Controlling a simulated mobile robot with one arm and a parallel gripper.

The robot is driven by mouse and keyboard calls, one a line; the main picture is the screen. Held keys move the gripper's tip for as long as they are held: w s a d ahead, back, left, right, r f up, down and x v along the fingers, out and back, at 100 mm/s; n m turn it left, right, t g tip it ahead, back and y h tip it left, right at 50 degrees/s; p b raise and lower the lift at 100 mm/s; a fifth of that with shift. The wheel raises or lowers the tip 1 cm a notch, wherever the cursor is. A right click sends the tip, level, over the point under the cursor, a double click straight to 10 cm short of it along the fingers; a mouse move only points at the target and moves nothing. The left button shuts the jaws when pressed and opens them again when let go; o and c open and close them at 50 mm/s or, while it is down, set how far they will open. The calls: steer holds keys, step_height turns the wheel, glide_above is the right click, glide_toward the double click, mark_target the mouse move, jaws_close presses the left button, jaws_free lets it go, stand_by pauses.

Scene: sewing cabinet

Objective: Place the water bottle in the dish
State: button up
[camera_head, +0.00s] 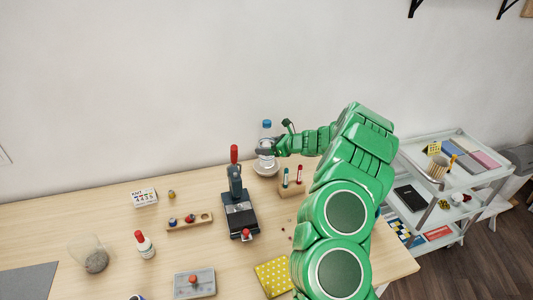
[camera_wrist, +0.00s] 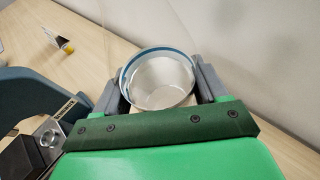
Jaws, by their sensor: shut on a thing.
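The water bottle (camera_head: 267,125) is clear with a blue cap and stands about upright at the back of the table in the head view. My gripper (camera_head: 268,147) reaches in from the right and is shut on its body. The pale round dish (camera_head: 266,170) is directly below the bottle; I cannot tell whether the bottle's base touches it. In the wrist view a round, clear shape with a blue rim, apparently the bottle (camera_wrist: 158,92), sits between the grey fingers of my gripper (camera_wrist: 157,85). The bottle's lower part is partly hidden.
A dark press with a red-tipped lever (camera_head: 238,205) stands close on the left. A wooden holder with capped tubes (camera_head: 291,187) is just right of the dish. The wall is close behind. A wooden strip with small pieces (camera_head: 189,222) lies further left.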

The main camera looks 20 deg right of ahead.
steer(key=shift+w+f, duration=0.25)
steer(key=shift+f, duration=1.5)
steer(key=shift+f, duration=0.15)
steer(key=o, duration=1.3)
steer(key=shift+s+d+r, duration=0.15)
steer(key=shift+d+r, duration=0.05)
steer(key=v, duration=1.1)
steer(key=shift+s+d+r, duration=0.15)
steer(key=shift+s, duration=0.05)
